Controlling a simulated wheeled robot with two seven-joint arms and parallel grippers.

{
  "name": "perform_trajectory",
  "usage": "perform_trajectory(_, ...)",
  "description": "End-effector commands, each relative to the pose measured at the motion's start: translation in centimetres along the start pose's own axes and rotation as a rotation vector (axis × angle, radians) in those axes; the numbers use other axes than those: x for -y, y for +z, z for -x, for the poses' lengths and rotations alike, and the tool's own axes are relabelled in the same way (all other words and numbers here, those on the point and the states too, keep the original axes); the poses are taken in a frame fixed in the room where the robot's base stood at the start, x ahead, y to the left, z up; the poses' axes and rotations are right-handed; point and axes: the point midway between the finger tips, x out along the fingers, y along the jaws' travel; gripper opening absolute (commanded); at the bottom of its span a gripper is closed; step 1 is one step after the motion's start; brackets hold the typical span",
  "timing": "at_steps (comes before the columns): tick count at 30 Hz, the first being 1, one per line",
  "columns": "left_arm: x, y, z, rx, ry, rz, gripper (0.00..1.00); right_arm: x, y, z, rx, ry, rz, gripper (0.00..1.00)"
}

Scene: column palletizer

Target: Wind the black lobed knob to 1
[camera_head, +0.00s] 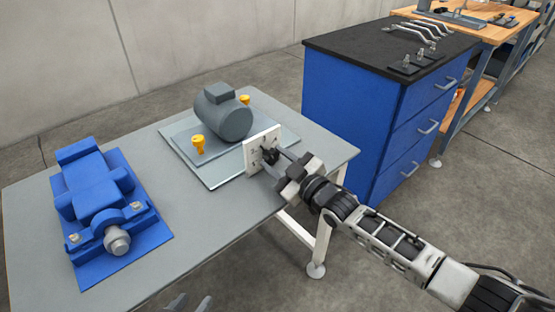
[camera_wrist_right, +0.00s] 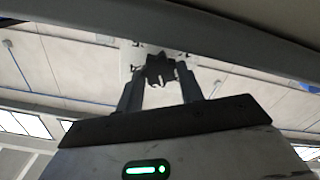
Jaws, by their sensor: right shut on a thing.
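The black lobed knob (camera_head: 269,155) sits on the front of an upright white panel (camera_head: 251,158) at the right side of the grey table. My right gripper (camera_head: 275,160) reaches in from the right and is shut on the knob. In the right wrist view the dark knob (camera_wrist_right: 160,68) lies between the two fingers, with the pale panel (camera_wrist_right: 128,60) behind it. The dial marks are too small to read, so the knob's setting cannot be told. The tips of my left gripper (camera_head: 189,304) just show at the bottom edge, away from the knob; its opening is unclear.
A grey motor (camera_head: 222,113) and yellow-topped parts (camera_head: 198,145) stand on a plate behind the panel. A blue vise-like machine (camera_head: 95,195) is on the table's left. A blue drawer cabinet (camera_head: 345,105) stands close at the right. The table's middle (camera_head: 195,225) is clear.

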Motion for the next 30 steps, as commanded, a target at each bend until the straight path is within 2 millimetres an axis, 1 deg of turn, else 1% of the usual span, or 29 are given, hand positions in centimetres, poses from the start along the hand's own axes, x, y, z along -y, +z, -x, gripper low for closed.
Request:
perform_trajectory(3, 0.01, 0.01, -0.02, 0.000, -0.001, -0.001, 0.36, 0.06, 0.13, 0.05, 0.003, 0.000, 0.066, 0.14)
perform_trajectory(10, 0.02, 0.02, -0.03, 0.000, -0.001, -0.001, 0.36, 0.14, 0.16, 0.05, 0.004, -0.001, 0.147, 0.14)
perform_trajectory(26, 0.01, -0.01, -0.03, 0.000, -0.001, -0.001, 0.36, 0.14, 0.18, 0.06, 0.004, -0.001, 0.171, 0.14)
perform_trajectory(27, 0.01, -0.01, -0.03, 0.000, -0.001, -0.001, 0.36, 0.14, 0.18, 0.06, 0.004, -0.001, 0.170, 0.48)
perform_trajectory(28, 0.01, -0.01, -0.03, 0.000, -0.001, -0.001, 0.36, 0.14, 0.17, 0.06, 0.004, -0.001, 0.170, 0.57)
perform_trajectory(29, 0.01, -0.02, -0.03, 0.000, -0.001, -0.001, 0.36, 0.13, 0.16, 0.06, 0.004, -0.001, 0.170, 0.59)
perform_trajectory(30, 0.01, -0.02, -0.02, 0.000, 0.000, -0.001, 0.36, 0.13, 0.15, 0.05, 0.003, -0.001, 0.170, 0.59)
